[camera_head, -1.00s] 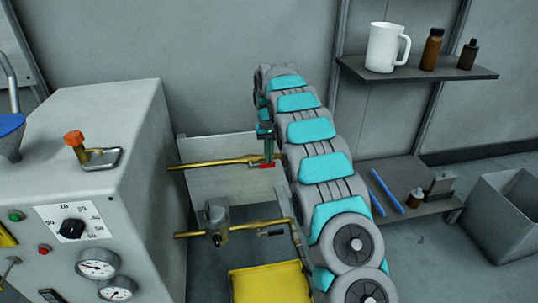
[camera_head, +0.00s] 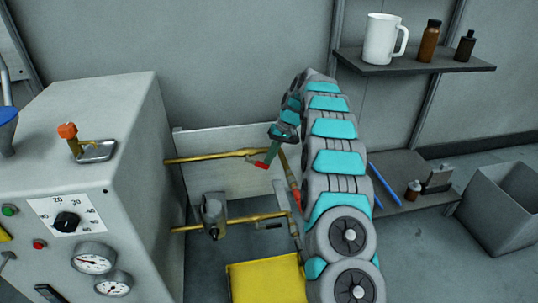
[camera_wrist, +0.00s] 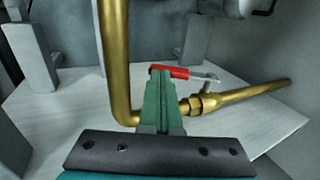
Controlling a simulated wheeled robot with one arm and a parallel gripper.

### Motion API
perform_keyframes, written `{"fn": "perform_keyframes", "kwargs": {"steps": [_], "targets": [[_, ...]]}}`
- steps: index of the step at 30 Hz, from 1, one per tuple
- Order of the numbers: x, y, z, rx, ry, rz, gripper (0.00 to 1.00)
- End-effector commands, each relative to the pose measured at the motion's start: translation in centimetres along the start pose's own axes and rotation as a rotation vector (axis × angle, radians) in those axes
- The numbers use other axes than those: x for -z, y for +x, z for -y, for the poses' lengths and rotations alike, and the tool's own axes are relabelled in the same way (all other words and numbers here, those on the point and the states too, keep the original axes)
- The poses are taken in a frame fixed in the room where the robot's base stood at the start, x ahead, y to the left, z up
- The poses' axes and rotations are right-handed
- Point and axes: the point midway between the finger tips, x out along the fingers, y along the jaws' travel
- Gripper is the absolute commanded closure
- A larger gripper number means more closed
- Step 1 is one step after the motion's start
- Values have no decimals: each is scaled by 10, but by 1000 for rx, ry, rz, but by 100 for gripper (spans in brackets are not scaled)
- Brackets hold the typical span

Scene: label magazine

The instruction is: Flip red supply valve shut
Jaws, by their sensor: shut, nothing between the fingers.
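The red supply valve handle (camera_head: 262,165) sits by the upper brass pipe (camera_head: 215,158), right of the grey machine. In the wrist view the red handle (camera_wrist: 170,71) ends a thin silver lever that joins a brass fitting (camera_wrist: 200,103). The lever lies at an angle to the pipe there. My gripper (camera_head: 270,152) is shut and empty, tilted with its tips right at the handle. In the wrist view the shut green fingers (camera_wrist: 160,78) overlap the handle's near side; whether they touch it, I cannot tell.
The grey machine (camera_head: 130,180) stands at left, with an orange-knobbed lever (camera_head: 67,131) on top. A lower brass pipe (camera_head: 245,221) and a yellow box (camera_head: 265,283) lie below. A reddish piece (camera_head: 296,200) shows on the descending pipe. A shelf (camera_head: 430,66) holds a mug.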

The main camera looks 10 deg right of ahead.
Motion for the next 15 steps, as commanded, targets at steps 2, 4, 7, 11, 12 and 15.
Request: {"fn": "perform_keyframes", "kwargs": {"steps": [2, 4, 7, 11, 12, 15], "targets": [[0, 8, -2, 0, 0, 2, 100], [0, 12, -4, -1, -1, 2, 100], [0, 19, -6, -2, -1, 1, 100], [0, 28, -7, -2, -1, 1, 100], [0, 30, -7, -2, 0, 2, 100], [-1, 35, -7, -2, 0, 3, 100]]}}
